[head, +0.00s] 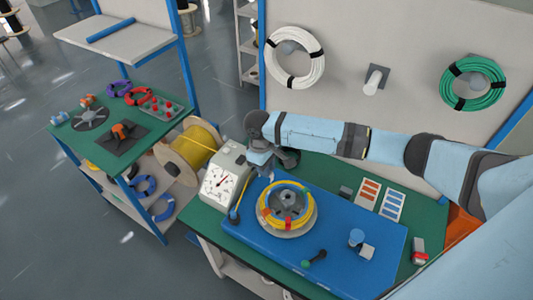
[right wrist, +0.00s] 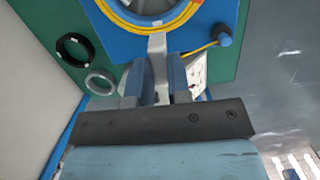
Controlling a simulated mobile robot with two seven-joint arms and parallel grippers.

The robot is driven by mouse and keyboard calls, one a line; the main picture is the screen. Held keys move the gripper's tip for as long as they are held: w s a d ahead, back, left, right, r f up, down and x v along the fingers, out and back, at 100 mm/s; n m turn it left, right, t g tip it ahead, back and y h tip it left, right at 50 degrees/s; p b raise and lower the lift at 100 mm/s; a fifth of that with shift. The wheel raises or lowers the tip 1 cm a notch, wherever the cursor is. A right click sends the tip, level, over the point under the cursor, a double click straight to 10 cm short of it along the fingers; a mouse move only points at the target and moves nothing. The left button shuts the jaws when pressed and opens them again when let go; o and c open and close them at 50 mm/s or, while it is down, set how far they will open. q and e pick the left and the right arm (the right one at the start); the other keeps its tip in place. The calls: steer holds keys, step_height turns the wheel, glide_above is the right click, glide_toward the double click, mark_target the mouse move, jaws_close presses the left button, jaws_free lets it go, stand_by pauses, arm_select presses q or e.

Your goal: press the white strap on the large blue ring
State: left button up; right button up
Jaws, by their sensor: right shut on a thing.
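A yellow coil (head: 286,203) lies around a grey hub (head: 288,198) on a round grey disc on the blue mat (head: 340,252). It also shows at the top of the right wrist view (right wrist: 160,27), where the area inside it looks bluish. A white strip, which looks like the strap (right wrist: 157,45), runs from between my right fingers to the coil's edge. My right gripper (right wrist: 156,66) is shut on this strip, just beside the coil; in the head view it (head: 262,160) is small and partly hidden by its wrist. Several blue rings (head: 145,185) lie on the lower left shelf. My left gripper is not in view.
A dial box (head: 222,180) and a cable spool (head: 190,150) stand left of the coil. White (head: 295,57) and green coils (head: 473,83) hang behind.

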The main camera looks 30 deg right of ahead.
steer(key=f+b, duration=0.2)
steer(key=f, duration=0.1)
steer(key=shift+w+d+f+n, duration=0.15)
steer(key=shift+w+n, duration=0.15)
steer(key=shift+w, duration=0.1)
step_height(320, 180, down, 4)
steer(key=b, duration=0.4)
steer(key=shift+r+b, duration=0.25)
steer(key=shift+b, duration=0.05)
steer(key=shift+f, duration=0.2)
steer(key=shift+b, duration=0.3)
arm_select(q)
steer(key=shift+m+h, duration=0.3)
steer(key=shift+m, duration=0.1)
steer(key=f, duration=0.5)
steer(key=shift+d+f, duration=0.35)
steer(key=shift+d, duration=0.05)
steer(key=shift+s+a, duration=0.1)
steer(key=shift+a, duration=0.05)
